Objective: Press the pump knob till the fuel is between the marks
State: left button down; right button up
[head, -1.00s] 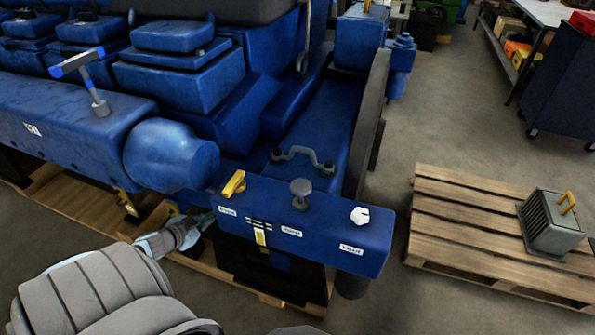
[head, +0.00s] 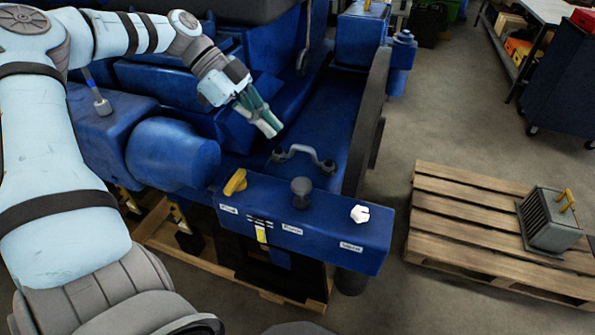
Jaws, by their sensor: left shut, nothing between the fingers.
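The pump knob (head: 301,188) is a dark grey round-topped knob standing on top of the blue box (head: 330,232) at the front of the engine. A small gauge (head: 262,234) with a yellow strip and dark mark lines is on the box's front face, left of the knob; the level against the marks is too small to read. My left gripper (head: 270,127) is shut and empty, pointing down and right, above and behind the knob and apart from it. My right gripper is not in view.
A yellow lever (head: 235,182) and a white hex fitting (head: 359,214) flank the knob. A grey handle (head: 304,157) lies behind it. A wooden pallet (head: 440,240) with a grey finned block (head: 552,222) stands to the right, with open floor around it.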

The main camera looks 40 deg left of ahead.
pick_arm(q)
jog(key=b, duration=0.1)
send_over(299, 185)
notch_tip(299, 185, down, 7)
jog(key=shift+d+f, duration=0.15)
jog(key=shift+f, duration=0.05)
notch_tip(299, 185, down, 2)
jog(key=shift+f, duration=0.25)
jog(key=shift+a+f+b, duration=0.2)
jog(key=shift+f+b, duration=0.1)
jog(key=shift+f, duration=0.2)
jog(key=shift+f, duration=0.1)
